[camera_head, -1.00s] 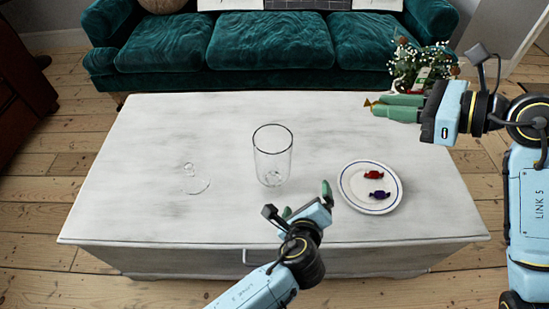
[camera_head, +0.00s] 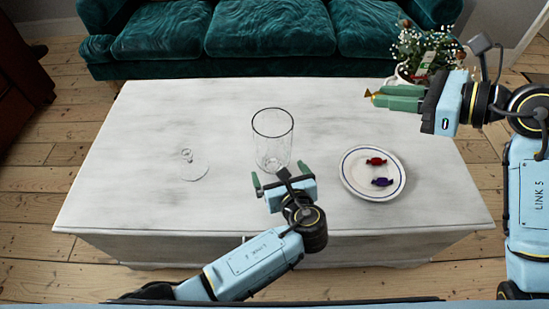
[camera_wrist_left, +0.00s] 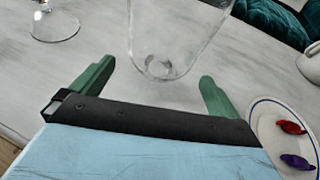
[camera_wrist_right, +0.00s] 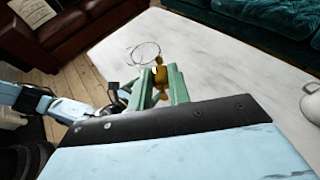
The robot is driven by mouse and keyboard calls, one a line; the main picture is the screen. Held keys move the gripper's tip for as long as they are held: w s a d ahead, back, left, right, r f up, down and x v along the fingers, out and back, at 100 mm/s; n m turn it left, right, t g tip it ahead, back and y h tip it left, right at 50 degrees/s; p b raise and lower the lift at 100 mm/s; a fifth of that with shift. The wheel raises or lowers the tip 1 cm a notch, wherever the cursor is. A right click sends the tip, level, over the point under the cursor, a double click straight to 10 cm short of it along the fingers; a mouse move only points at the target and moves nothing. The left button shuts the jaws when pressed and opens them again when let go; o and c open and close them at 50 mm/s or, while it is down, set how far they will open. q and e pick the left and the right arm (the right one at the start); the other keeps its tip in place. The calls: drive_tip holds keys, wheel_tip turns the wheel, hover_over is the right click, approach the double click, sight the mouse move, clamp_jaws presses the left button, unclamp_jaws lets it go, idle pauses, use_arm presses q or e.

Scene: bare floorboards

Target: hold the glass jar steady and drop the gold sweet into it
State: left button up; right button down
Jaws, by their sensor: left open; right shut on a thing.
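The clear glass jar (camera_head: 272,140) stands upright on the white table; its lower part shows in the left wrist view (camera_wrist_left: 165,50). My left gripper (camera_head: 279,180) is open just in front of the jar, its green fingers (camera_wrist_left: 155,85) spread to either side of the jar's base and apart from it. My right gripper (camera_head: 385,96) is raised over the table's right side, shut on the gold sweet (camera_head: 372,94). The sweet (camera_wrist_right: 160,76) shows between its fingertips in the right wrist view, with the jar's rim behind it.
A white plate with a blue rim (camera_head: 350,183) holds a red sweet (camera_head: 376,161) and a purple sweet (camera_head: 382,182). A clear glass lid (camera_head: 194,170) lies at left on the table (camera_head: 140,140). A potted plant (camera_head: 422,55) and teal sofa (camera_head: 265,30) stand behind.

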use_arm(q)
drive_tip(key=b+x, duration=0.3)
drive_tip(key=x, duration=0.1)
drive_tip(key=shift+w+f, duration=0.2)
drive_tip(key=shift+f, duration=0.1)
drive_tip(key=shift+w+a+b, duration=0.2)
drive_tip(key=shift+w+b, duration=0.3)
drive_tip(key=shift+b, duration=0.1)
use_arm(e)
drive_tip(key=shift+f, duration=2.55)
use_arm(q)
drive_tip(key=c, duration=1.3)
use_arm(e)
hover_over(289, 117)
drive_tip(key=s, duration=0.3)
drive_tip(key=shift+s+a+f, duration=0.1)
drive_tip(key=shift+f, duration=1.45)
drive_tip(key=shift+s+a+f, duration=0.1)
drive_tip(key=shift+f, duration=1.45)
